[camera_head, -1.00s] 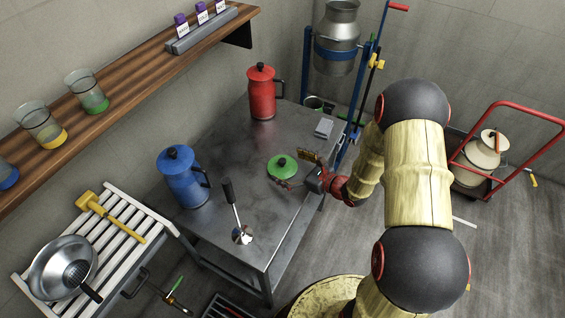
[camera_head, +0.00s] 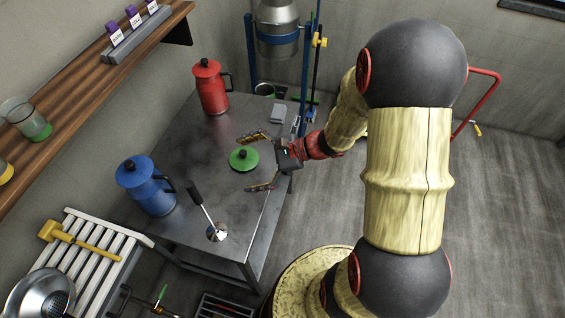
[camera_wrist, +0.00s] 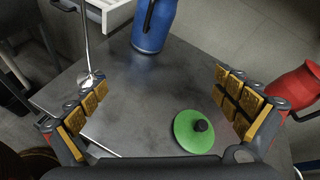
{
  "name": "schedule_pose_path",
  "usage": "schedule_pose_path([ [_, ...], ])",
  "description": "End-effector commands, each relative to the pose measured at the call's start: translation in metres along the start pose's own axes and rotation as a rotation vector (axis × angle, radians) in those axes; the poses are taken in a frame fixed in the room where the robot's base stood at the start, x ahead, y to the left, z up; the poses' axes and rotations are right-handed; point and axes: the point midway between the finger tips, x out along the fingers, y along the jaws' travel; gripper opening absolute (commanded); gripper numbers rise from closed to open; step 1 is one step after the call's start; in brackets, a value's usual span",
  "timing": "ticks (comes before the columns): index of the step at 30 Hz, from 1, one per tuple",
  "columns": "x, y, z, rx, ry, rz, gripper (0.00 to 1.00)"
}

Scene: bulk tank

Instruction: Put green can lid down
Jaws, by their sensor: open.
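The green can lid (camera_head: 243,159) is a flat green disc with a dark knob, lying knob up on the dark metal table (camera_head: 180,216). In the wrist view the lid (camera_wrist: 199,133) lies near the right finger, between the spread fingers and apart from them. My gripper (camera_head: 258,163) is wide open and empty at the table's right side, its fingers on either side of the lid in the head view. In the wrist view the gripper (camera_wrist: 160,108) shows gold pads far apart.
A blue lidded can (camera_head: 146,186) and a red lidded can (camera_head: 211,88) stand on the table. A small grey block (camera_head: 279,113) lies at the back right. The table's middle is clear.

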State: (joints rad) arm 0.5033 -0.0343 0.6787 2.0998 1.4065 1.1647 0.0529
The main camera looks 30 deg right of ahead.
Motion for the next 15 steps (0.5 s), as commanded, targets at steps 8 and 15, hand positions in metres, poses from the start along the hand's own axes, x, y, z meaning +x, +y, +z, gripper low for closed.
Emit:
schedule_pose_path([
  [8, -0.035, 0.068, 0.092, -0.657, 0.165, 0.414, 1.00],
  [15, -0.100, 0.093, 0.125, -1.231, 0.398, 0.669, 1.00],
])
